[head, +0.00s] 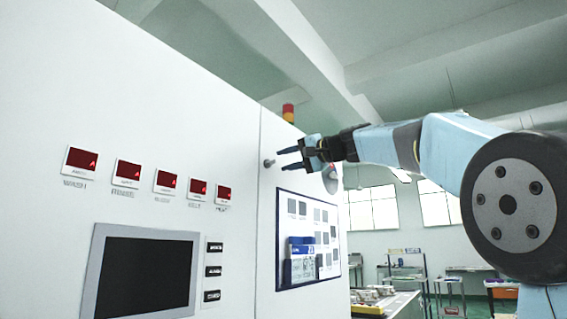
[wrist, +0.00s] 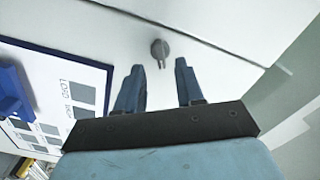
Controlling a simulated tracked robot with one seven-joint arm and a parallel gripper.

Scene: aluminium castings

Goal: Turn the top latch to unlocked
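The top latch (head: 268,163) is a small grey knob on the upper white cabinet panel. In the wrist view the latch (wrist: 159,48) is a round grey knob with a short two-pronged part toward me. My gripper (head: 283,160) is open, its two dark fingers pointing at the latch from the right. In the wrist view my gripper (wrist: 160,66) has the latch ahead of and roughly centred between its fingertips. The fingers look empty and apart from the latch; the exact gap is hard to judge.
A blue-framed notice board (head: 308,238) with a blue holder (head: 302,262) is on the panel below my gripper. A round grey fitting (head: 330,180) shows behind it. Several red displays (head: 81,162) and a dark screen (head: 148,275) are at left. A table with castings (head: 372,295) stands beyond.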

